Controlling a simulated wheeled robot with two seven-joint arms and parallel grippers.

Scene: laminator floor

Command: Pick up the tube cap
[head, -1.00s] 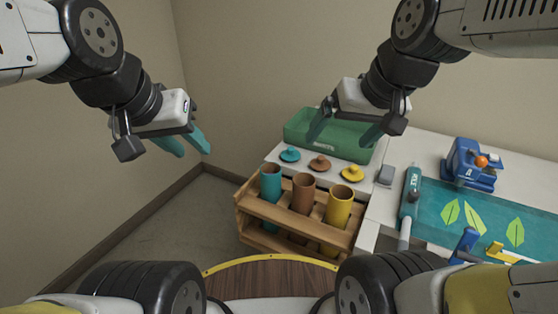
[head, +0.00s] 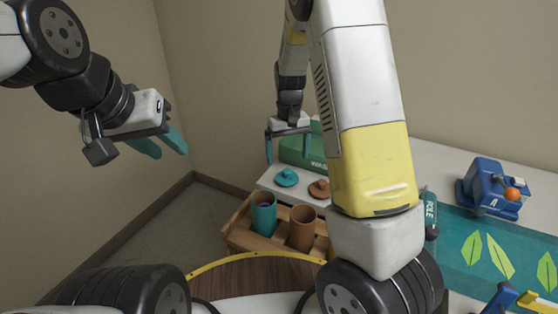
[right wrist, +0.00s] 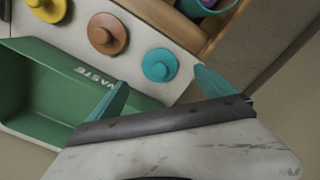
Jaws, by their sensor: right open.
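A teal tube cap (head: 286,178) lies on the white table edge, with a brown cap (head: 319,188) to its right. The right wrist view shows the teal cap (right wrist: 160,65), the brown cap (right wrist: 107,34) and a yellow cap (right wrist: 47,8) in a row. My right gripper (head: 288,158) is open and empty above and behind the teal cap. In the right wrist view the teal cap appears between the fingertips (right wrist: 160,78), apart from them. My left gripper (head: 164,150) is open and empty at the left, far from the caps. My right arm hides the yellow cap in the head view.
A wooden rack (head: 241,238) holds a teal tube (head: 264,218) with something purple inside and a brown tube (head: 302,230). A green bin (right wrist: 38,100) marked WASTE stands beside the caps. A blue device (head: 490,188) and a teal mat (head: 515,240) are at right.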

